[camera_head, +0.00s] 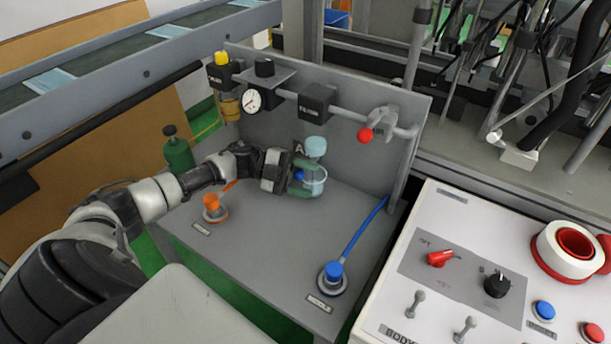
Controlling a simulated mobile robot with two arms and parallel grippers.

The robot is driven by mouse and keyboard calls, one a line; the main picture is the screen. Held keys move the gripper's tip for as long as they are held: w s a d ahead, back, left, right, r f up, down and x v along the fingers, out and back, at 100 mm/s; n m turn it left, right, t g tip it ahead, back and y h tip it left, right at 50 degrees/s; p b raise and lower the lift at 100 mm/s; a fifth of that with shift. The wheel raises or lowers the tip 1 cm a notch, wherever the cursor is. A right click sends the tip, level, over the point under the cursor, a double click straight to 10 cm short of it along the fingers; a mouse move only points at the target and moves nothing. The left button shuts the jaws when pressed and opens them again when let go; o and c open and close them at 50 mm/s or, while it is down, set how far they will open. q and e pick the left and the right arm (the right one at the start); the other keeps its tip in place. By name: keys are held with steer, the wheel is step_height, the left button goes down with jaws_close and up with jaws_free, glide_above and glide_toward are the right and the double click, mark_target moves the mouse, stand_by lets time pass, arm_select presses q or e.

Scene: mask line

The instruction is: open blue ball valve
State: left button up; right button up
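My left gripper (301,177) reaches in from the left over the grey bench. Greenish finger parts show above and below the knob. Whether they touch or grip it is too small to tell. Another blue-topped fitting (333,272) stands on a round base at the bench's front right, with a blue line running up to the back panel. My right gripper is out of view.
An orange-topped fitting (211,204) stands below my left arm. A pipe with a gauge (252,100) and a red ball-ended lever (365,135) runs along the back panel. A white control box (470,300) is at right. The bench's middle front is clear.

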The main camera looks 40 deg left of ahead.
arm_select(q)
steer(key=shift+r, duration=0.1)
steer(key=shift+a, duration=0.3)
steer(key=b+v, duration=0.1)
steer(key=v, duration=0.9)
steer(key=shift+b, duration=0.4)
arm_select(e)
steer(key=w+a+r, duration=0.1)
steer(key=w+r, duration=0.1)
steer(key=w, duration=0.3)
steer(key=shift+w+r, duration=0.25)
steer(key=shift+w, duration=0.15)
arm_select(q)
steer(key=shift+s, duration=0.1)
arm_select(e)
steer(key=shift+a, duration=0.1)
